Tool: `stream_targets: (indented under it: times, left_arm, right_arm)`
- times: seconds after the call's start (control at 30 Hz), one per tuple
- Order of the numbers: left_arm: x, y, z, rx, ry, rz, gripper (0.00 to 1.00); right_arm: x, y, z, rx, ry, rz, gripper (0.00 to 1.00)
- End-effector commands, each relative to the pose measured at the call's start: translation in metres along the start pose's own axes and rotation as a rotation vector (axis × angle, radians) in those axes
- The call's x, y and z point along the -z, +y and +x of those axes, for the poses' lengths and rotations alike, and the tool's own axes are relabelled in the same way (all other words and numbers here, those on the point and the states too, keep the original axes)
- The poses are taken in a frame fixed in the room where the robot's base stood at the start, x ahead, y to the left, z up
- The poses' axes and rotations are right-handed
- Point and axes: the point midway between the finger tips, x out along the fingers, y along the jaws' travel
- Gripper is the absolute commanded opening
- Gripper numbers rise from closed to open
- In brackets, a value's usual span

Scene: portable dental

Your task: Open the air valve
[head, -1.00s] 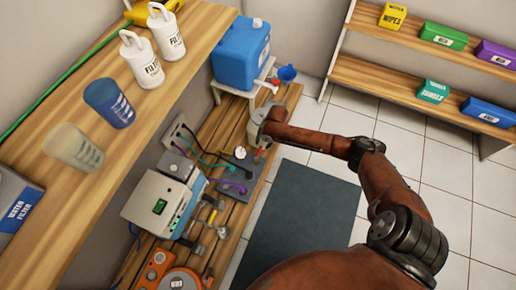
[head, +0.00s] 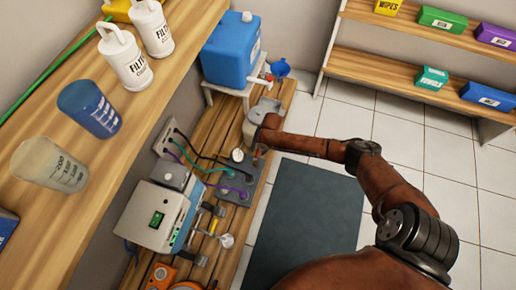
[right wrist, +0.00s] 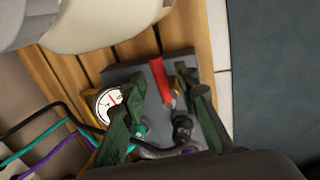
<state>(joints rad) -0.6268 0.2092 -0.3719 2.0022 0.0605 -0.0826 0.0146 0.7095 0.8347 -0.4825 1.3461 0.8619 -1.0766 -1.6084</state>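The air valve's red lever (right wrist: 158,78) stands on a dark grey plate (right wrist: 125,72) beside a round white gauge (right wrist: 107,103). In the head view the plate (head: 240,193) lies on the wooden bench, with the gauge (head: 237,156) on it and the lever partly hidden by my right arm. My right gripper (right wrist: 160,92) is open above the plate, its green-padded fingers on either side of the lever. I cannot tell whether either finger touches it. My left gripper is not in view.
A white box with a green display (head: 155,216) and a socket strip (head: 172,140) are nearby; black, teal and purple cables run to the plate. A blue tank (head: 230,52) stands behind. A wooden shelf (head: 95,175) with bottles and cups overhangs at left.

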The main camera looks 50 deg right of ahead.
Motion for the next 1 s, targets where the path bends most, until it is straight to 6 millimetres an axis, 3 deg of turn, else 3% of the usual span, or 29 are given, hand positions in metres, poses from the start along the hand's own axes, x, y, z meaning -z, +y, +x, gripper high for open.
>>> stream_targets:
  times: [0.13, 0.53, 1.0]
  left_arm:
    - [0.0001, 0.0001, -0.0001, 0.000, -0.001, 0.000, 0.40]
    - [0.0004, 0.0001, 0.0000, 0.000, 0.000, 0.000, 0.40]
    - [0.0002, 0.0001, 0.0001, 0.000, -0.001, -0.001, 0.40]
  right_arm:
    - [-0.0001, 0.0003, -0.0004, -0.001, 0.000, 0.000, 0.27]
    - [-0.0001, 0.0000, -0.0003, 0.000, 0.000, 0.000, 0.00]
    - [-0.0001, -0.0001, -0.0002, 0.000, 0.000, 0.000, 0.00]
